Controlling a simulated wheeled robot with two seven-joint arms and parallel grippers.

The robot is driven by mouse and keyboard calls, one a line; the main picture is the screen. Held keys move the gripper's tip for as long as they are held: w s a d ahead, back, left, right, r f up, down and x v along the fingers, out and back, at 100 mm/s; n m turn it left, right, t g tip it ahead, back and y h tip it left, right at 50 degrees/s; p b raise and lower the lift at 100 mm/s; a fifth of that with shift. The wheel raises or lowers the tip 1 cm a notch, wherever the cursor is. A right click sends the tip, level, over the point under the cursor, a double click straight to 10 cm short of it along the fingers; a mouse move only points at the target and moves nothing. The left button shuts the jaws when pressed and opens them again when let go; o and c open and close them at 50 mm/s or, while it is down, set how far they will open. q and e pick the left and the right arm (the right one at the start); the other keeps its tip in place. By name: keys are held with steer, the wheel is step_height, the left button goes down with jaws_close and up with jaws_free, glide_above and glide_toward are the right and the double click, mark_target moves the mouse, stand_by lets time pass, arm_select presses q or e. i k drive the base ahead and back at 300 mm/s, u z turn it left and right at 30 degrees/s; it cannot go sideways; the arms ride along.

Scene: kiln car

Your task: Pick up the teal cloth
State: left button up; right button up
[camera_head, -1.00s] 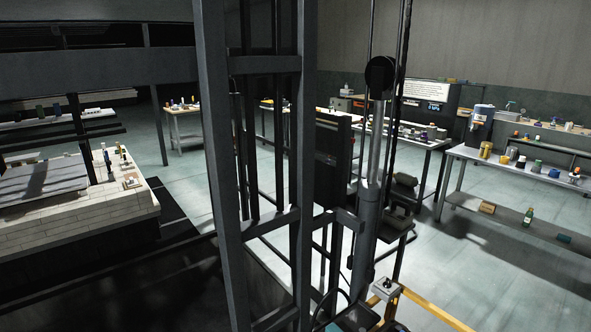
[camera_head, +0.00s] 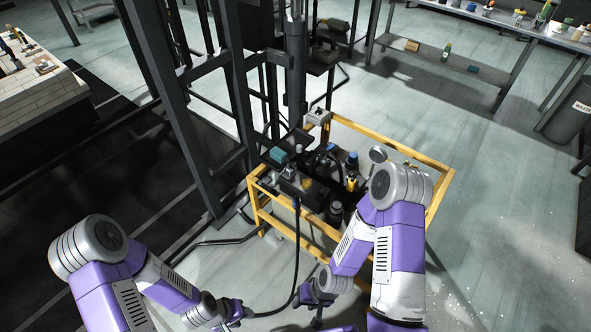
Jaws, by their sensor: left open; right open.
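A small teal item (camera_head: 278,155), which looks like the folded teal cloth, lies on a dark surface inside the yellow-railed frame (camera_head: 262,214). A second small teal item (camera_head: 473,69) lies on the lower shelf of the bench at the back; it is too small to tell what it is. My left gripper (camera_head: 240,312) is low at the bottom of the view, left of the frame. My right gripper (camera_head: 316,308) is low, in front of the frame. Both are open and apart from the teal items; their fingers are small and dark here.
Dark equipment and several bottles (camera_head: 352,162) crowd the frame around the nearer teal item. A grey control box (camera_head: 317,116) stands behind it. Tall steel posts (camera_head: 173,110) rise on the left. A black cable hangs in front.

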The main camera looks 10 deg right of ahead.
mark_target(277, 154)
steer(key=z, duration=3.05)
steer(key=i, duration=3)
steer(key=u, duration=4.25)
steer(key=i, duration=0.5)
steer(key=u, duration=0.1)
